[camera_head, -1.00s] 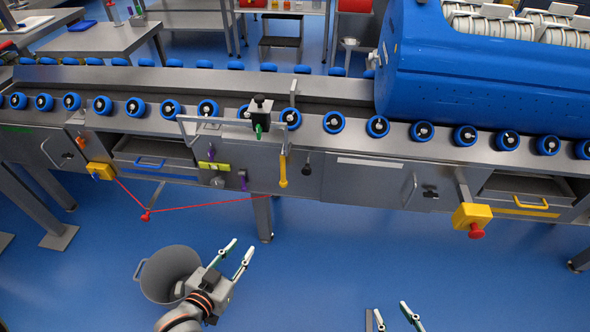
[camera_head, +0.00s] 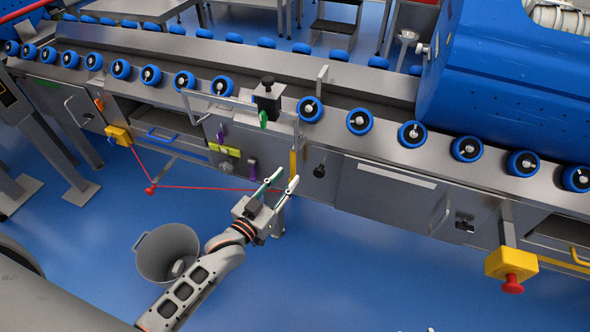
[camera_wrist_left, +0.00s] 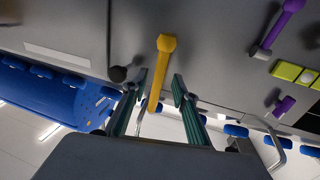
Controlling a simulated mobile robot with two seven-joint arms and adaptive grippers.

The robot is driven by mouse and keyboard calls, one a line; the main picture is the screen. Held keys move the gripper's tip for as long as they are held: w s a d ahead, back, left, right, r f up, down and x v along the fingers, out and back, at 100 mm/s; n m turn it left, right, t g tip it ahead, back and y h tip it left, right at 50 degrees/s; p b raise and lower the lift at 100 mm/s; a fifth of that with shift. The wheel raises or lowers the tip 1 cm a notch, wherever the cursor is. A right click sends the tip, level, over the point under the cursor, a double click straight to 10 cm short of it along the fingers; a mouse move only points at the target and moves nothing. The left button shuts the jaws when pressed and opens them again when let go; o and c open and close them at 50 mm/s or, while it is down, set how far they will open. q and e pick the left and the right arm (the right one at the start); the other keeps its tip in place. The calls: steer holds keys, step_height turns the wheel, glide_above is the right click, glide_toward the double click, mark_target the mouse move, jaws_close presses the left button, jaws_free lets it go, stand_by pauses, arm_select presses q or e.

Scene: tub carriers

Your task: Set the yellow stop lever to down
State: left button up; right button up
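The yellow stop lever (camera_head: 293,162) is on the grey front panel of the conveyor. In the head view its lower end is hidden by my left gripper (camera_head: 284,181). That gripper is open and empty, with its two green-and-grey fingers pointing up at the panel beside the lever. In the left wrist view the yellow lever (camera_wrist_left: 160,62) shows its thick knob and stem, lined up between the two open fingertips (camera_wrist_left: 159,82). I cannot tell whether they touch it. Of my right gripper only a sliver shows at the bottom edge of the head view.
A black knob (camera_head: 319,171) is right of the lever, purple levers (camera_head: 252,167) and a yellow-green block (camera_head: 225,150) left. A red cord (camera_head: 200,187) runs below the panel. A grey bucket (camera_head: 150,262) stands on the floor. A red stop button (camera_head: 512,284) juts out at right.

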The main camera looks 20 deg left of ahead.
mark_target(291, 173)
arm_select(q)
steer(key=shift+b+x, duration=0.3)
steer(key=shift+x, duration=1.95)
jaws_close()
